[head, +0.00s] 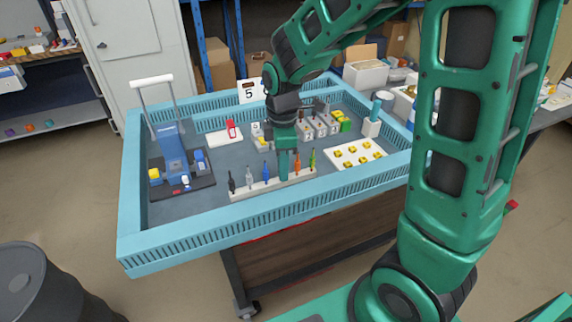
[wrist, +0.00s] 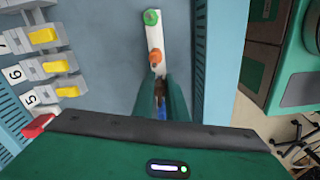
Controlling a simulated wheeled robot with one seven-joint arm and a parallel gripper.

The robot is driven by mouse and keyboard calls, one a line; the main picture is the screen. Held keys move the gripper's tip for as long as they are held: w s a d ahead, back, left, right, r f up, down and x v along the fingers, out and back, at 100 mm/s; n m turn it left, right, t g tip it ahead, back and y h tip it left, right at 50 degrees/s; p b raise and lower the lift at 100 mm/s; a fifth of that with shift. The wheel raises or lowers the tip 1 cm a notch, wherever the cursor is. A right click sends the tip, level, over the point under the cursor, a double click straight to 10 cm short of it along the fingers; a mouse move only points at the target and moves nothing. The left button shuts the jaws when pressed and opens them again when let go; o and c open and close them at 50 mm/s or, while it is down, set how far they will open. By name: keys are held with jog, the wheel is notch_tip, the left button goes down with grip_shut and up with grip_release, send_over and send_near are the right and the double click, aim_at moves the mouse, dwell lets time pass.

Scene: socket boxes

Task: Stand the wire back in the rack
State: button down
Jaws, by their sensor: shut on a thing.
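The white rack (head: 238,194) lies along the near side of the blue tray, and its far end shows in the wrist view (wrist: 152,40). Black (head: 231,183), grey (head: 249,178), blue (head: 266,172), orange (head: 297,164) and green (head: 313,158) wires stand upright in it. My gripper (head: 283,178) points down at the rack between the blue and orange wires. In the wrist view it is shut on a brown wire (wrist: 159,89), mostly hidden by the fingers. I cannot tell whether its lower end is seated in the rack.
The tray wall (head: 200,238) runs close in front of the rack. A blue device (head: 172,152) stands at left. Numbered sockets with yellow levers (wrist: 43,36) are behind the rack. A white board with yellow pieces (head: 341,164) lies at right. Bare tray floor (wrist: 110,65) separates sockets and rack.

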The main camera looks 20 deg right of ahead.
jog(key=shift+f, duration=0.3)
jog(key=c, duration=1.7)
grip_release()
jog(key=o, duration=0.4)
jog(key=shift+r, duration=0.1)
jog(key=shift+r, duration=3.7)
